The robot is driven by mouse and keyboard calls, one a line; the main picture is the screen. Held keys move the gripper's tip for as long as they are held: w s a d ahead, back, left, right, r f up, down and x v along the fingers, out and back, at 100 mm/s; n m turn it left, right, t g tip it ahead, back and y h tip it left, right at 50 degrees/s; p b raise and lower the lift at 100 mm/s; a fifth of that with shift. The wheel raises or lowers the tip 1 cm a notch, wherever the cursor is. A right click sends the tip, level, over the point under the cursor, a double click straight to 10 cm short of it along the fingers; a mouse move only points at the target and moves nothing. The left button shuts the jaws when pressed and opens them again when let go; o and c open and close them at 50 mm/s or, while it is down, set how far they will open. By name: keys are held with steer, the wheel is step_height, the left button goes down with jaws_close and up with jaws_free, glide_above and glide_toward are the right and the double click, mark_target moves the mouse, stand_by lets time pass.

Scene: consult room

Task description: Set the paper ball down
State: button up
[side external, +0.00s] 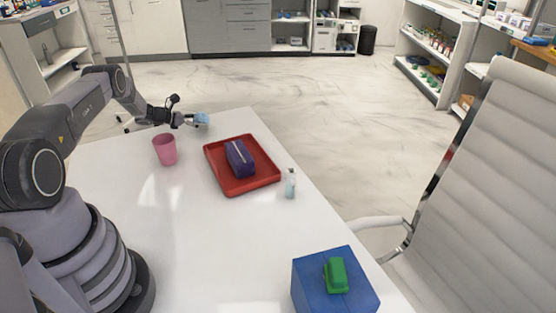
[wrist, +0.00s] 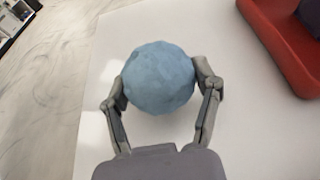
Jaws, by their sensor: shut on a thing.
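The paper ball (wrist: 160,76) is light blue and crumpled, and it sits between my gripper's two fingers in the wrist view. My gripper (wrist: 160,92) is shut on it, with a finger touching each side. In the side external view the ball (side external: 202,118) shows small at the end of my gripper (side external: 194,119), near the far end of the white table (side external: 215,237). The ball appears to be over the table top. I cannot tell exactly how high it is above the surface.
A pink cup (side external: 165,149) stands nearer the camera. A red tray (side external: 243,188) holds a purple pouch (side external: 239,157); the tray also shows at the wrist view's upper right (wrist: 279,55). A small bottle (side external: 290,184) stands beside it. A blue box (side external: 318,286) bears a green object (side external: 336,275).

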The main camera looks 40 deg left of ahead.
steer(key=shift+f, duration=0.95)
steer(key=shift+f, duration=0.1)
steer(key=o, duration=0.7)
